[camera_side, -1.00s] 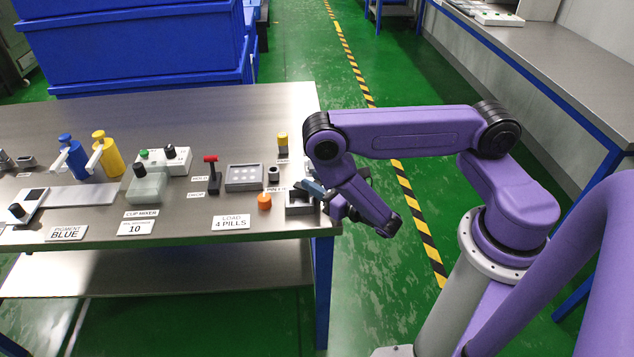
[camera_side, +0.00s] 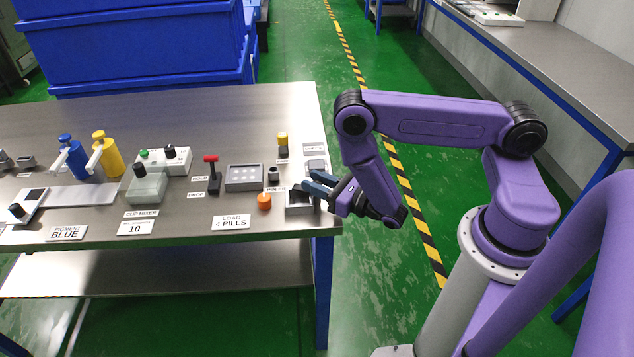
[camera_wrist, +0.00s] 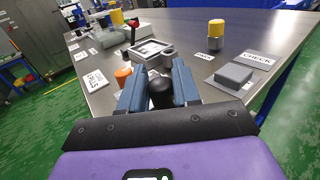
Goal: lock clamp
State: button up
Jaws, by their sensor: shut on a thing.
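An orange puck (camera_side: 264,202) sits just left of the box. Behind are a pill tray (camera_side: 243,178), a small dark cup (camera_side: 273,174) and a yellow-topped cylinder (camera_side: 283,141). A grey block (camera_side: 315,164) lies by the CHECK label (camera_wrist: 257,61). The table's right edge is close.

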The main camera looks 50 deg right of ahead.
jog(key=o, duration=0.9)
jog(key=shift+o, duration=0.2)
jog(key=shift+a+m+h, duration=0.1)
jog(key=shift+m+h, duration=1.5)
jog(key=shift+h, duration=1)
